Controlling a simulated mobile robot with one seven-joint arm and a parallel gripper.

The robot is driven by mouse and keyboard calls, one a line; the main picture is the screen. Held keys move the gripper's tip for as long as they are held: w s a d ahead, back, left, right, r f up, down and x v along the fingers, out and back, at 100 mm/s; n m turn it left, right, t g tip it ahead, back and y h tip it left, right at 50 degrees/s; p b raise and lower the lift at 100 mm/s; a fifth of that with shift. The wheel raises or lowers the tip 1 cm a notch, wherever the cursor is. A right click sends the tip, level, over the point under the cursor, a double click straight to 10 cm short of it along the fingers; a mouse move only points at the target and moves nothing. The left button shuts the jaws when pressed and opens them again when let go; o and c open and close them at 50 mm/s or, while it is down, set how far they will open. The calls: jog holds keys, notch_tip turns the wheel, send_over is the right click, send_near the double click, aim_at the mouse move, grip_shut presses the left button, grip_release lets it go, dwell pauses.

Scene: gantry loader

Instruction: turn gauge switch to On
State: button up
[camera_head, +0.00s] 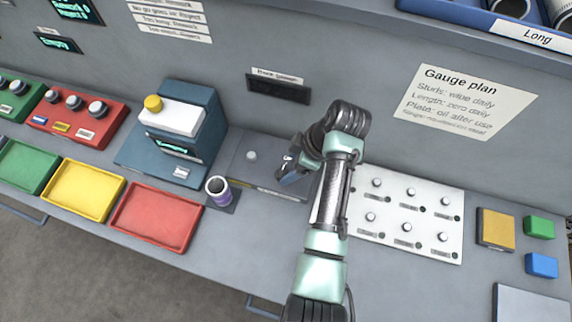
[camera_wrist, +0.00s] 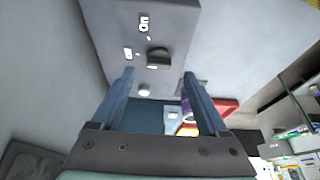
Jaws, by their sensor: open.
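The gauge switch (camera_wrist: 158,57) is a dark round knob on a grey plate in the wrist view, between and just beyond my fingertips. The word "On" (camera_wrist: 145,22) is printed above it, and a smaller label sits to its left. I cannot tell which way the knob points. The grey plate (camera_head: 245,165) also shows in the head view, but my arm hides the switch there. My gripper (camera_wrist: 160,74) is open, with a blue finger on each side and nothing held. In the head view my gripper (camera_head: 287,176) is over the plate's right part.
A white round button (camera_wrist: 145,90) is near the knob. A teal device (camera_head: 192,120) with a yellow button and a purple-sided cup (camera_head: 218,191) stand left of the plate. A white board (camera_head: 395,238) with several pegs lies right. Coloured trays line the left front.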

aim_at(283, 172)
jog(key=shift+x, duration=1.85)
jog(key=shift+w, duration=0.1)
grip_shut()
